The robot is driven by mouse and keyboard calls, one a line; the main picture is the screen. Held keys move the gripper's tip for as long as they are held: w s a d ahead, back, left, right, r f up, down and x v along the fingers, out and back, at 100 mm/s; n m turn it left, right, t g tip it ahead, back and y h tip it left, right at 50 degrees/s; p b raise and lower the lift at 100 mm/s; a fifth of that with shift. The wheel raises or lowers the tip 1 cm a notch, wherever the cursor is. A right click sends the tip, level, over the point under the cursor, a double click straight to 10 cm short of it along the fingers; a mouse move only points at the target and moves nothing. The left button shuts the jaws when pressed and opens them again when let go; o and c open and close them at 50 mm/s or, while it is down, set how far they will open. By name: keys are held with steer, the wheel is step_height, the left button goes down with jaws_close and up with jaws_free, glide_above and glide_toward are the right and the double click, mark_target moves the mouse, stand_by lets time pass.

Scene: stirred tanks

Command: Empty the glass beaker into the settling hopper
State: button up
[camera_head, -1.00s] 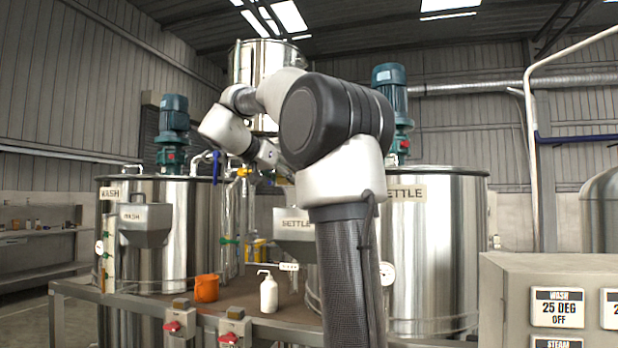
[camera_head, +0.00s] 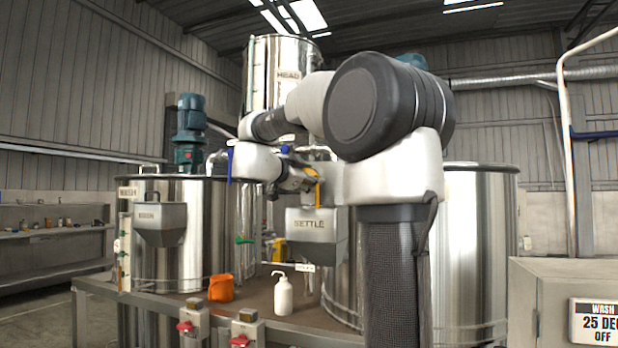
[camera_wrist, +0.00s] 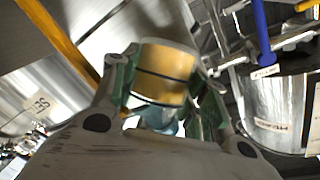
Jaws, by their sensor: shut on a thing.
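The glass beaker (camera_wrist: 165,75), with dark bands and an amber filling, is between the green-padded fingers of my gripper (camera_wrist: 165,92) in the wrist view. My gripper is shut on it. The settling hopper (camera_head: 309,240) is a grey metal funnel box marked SETTLE in the head view. My gripper (camera_head: 306,184) is just above the hopper in that picture; its depth from the rim is unclear. The beaker is largely hidden by my arm in the head view. I cannot tell how far it is tilted.
A wash hopper (camera_head: 160,225) hangs on the wash tank (camera_head: 185,262) at left. A blue handle (camera_wrist: 262,32) and an orange bar (camera_wrist: 58,42) show close by in the wrist view.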

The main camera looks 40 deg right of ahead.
steer(key=shift+f+m+t+h, duration=0.1)
steer(key=shift+m+t+h, duration=0.3)
steer(key=shift+m, duration=0.8)
steer(key=m+h, duration=0.2)
steer(key=m, duration=0.2)
steer(key=shift+s, duration=0.2)
steer(key=m+g+h, duration=0.1)
steer(key=m, duration=0.2)
steer(key=s+r+m+g+h, duration=0.1)
steer(key=m, duration=0.2)
steer(key=shift+s+a+r+h, duration=0.1)
steer(key=shift+s+r+h, duration=0.1)
steer(key=shift+h, duration=0.1)
stand_by(1.5)
